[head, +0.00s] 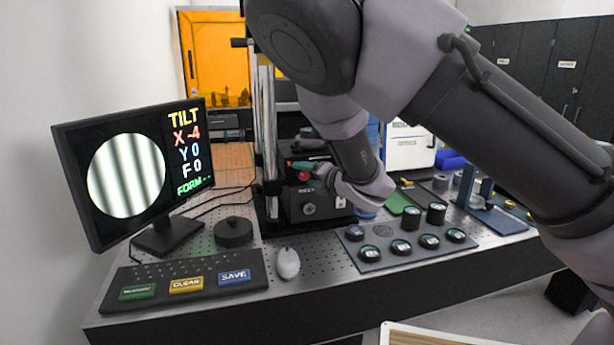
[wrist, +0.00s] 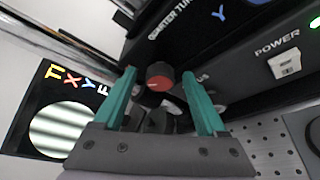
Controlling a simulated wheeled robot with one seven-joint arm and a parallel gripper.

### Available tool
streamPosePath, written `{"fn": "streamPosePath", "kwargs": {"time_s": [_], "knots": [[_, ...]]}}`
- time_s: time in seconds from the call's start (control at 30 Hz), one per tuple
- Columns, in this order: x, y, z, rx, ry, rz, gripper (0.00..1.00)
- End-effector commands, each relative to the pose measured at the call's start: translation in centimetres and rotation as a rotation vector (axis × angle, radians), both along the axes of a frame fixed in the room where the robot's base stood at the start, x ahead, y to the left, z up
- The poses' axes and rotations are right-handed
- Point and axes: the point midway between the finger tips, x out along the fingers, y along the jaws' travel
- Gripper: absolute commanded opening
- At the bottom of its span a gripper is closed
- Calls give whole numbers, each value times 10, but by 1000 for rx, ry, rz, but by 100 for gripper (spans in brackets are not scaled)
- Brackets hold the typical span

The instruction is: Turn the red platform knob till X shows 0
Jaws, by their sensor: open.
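The red platform knob (wrist: 159,77) shows in the wrist view, a dark knob with a red face, between and just beyond the fingertips of my gripper (wrist: 161,80). The two teal fingers are apart, one on each side of the knob, with gaps visible. In the head view the red knob (head: 304,176) is partly hidden by my gripper (head: 297,165) at the front of the black instrument. The monitor (head: 137,170) reads TILT, X -4 in red, Y 0, F 0 and FORM with dashes. Its round picture shows near-vertical dark fringes.
A keyboard (head: 186,281) with green, yellow and blue keys and a white mouse (head: 288,262) lie in front. A tray (head: 384,262) of several round pieces is at right. A power switch (wrist: 285,64) is right of the knob. A black round puck (head: 233,231) stands left of the instrument.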

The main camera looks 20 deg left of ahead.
Motion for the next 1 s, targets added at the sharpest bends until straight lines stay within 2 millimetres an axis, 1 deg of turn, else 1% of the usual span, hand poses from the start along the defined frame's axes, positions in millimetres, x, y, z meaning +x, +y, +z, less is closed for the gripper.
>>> {"fn": "streamPosePath", "kwargs": {"time_s": [0.3, 0.37, 0.4, 0.47, 0.5, 0.77, 1.0], "knots": [[2, 2, -1, 0, 1, -1, 74], [2, 2, -1, 0, 1, -1, 51], [2, 2, -1, 0, 1, -1, 36], [2, 2, -1, 0, 1, -1, 13], [2, 2, -1, 0, 1, -1, 0], [2, 2, -1, 15, 11, 0, 0], [3, 0, -1, 107, 68, -2, 0]]}}
